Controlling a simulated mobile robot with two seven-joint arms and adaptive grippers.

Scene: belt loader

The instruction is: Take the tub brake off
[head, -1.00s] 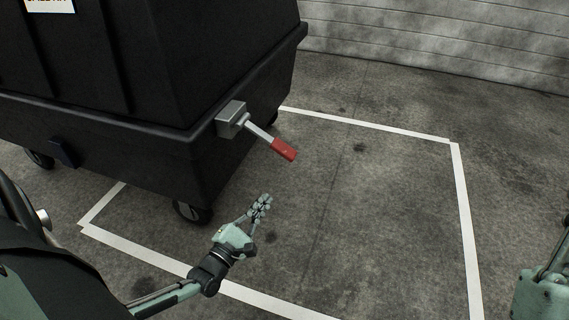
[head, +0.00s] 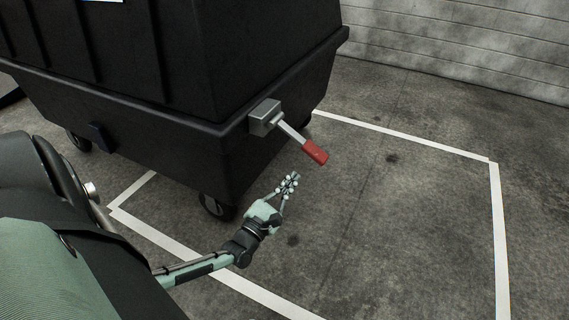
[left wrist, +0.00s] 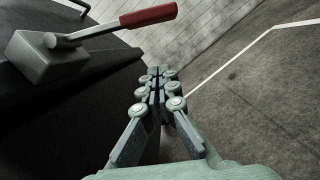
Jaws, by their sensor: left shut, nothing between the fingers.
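The black tub (head: 190,120) stands on wheels at the left of the head view. Its brake is a grey box (head: 265,117) on the tub's corner with a metal lever ending in a red handle (head: 315,152). The lever slopes down and to the right in the head view. In the left wrist view the red handle (left wrist: 148,16) and grey box (left wrist: 47,54) show at upper left. My left gripper (head: 291,180) is shut and empty, just below the handle in the picture and apart from it; its closed fingers (left wrist: 158,78) also show in the wrist view. My right gripper is not in view.
White lines (head: 497,235) mark a rectangle on the grey concrete floor around the tub's end. A tub wheel (head: 215,206) stands near my left forearm. A pale slatted wall (head: 460,45) runs along the back. The floor right of the brake is clear.

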